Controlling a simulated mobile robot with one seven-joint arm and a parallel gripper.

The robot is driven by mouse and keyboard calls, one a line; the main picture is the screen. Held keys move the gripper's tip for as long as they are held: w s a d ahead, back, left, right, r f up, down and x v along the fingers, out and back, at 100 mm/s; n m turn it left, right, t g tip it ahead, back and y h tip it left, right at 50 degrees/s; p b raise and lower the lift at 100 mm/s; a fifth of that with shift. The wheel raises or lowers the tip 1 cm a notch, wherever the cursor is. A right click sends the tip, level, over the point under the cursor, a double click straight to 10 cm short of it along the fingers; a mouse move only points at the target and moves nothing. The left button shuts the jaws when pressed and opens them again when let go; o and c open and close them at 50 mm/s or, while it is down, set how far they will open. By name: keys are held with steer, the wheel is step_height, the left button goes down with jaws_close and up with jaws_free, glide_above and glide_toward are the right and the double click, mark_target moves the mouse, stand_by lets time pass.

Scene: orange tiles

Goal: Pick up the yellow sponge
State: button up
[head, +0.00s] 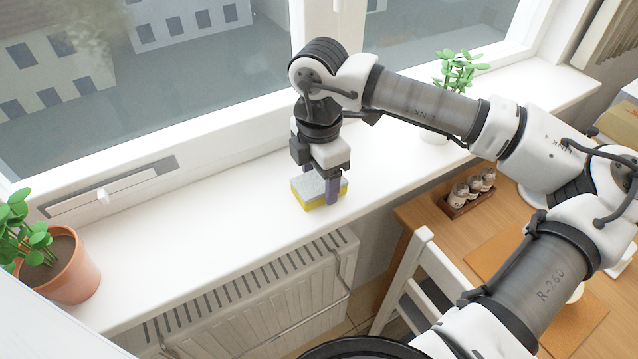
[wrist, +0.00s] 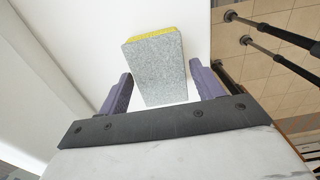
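The yellow sponge (head: 319,190) lies on the white windowsill (head: 222,216), with its grey scouring side up and its yellow side below. My gripper (head: 322,188) points down over it, with a finger in front of the sponge in the head view. In the wrist view the sponge (wrist: 157,68) shows its grey face and a thin yellow edge. The two purple fingers of my gripper (wrist: 161,88) are apart, one on each side of the sponge's near end. A gap shows between each finger and the sponge.
A potted plant (head: 62,262) stands at the left end of the sill, and another plant (head: 457,72) stands behind my arm. A radiator (head: 262,298) is below the sill. A wooden table (head: 436,215) with a jar rack (head: 467,193) and a white chair (head: 428,275) are at right.

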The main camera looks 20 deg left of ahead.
mark_target(319, 181)
steer(key=c, duration=0.7)
steer(key=shift+r, duration=0.1)
step_height(319, 181, up, 10)
steer(key=shift+f+b, duration=0.1)
steer(key=shift+b, duration=1.05)
steer(key=shift+o, duration=1.2)
steer(key=shift+c, duration=0.8)
steer(key=shift+s, duration=0.15)
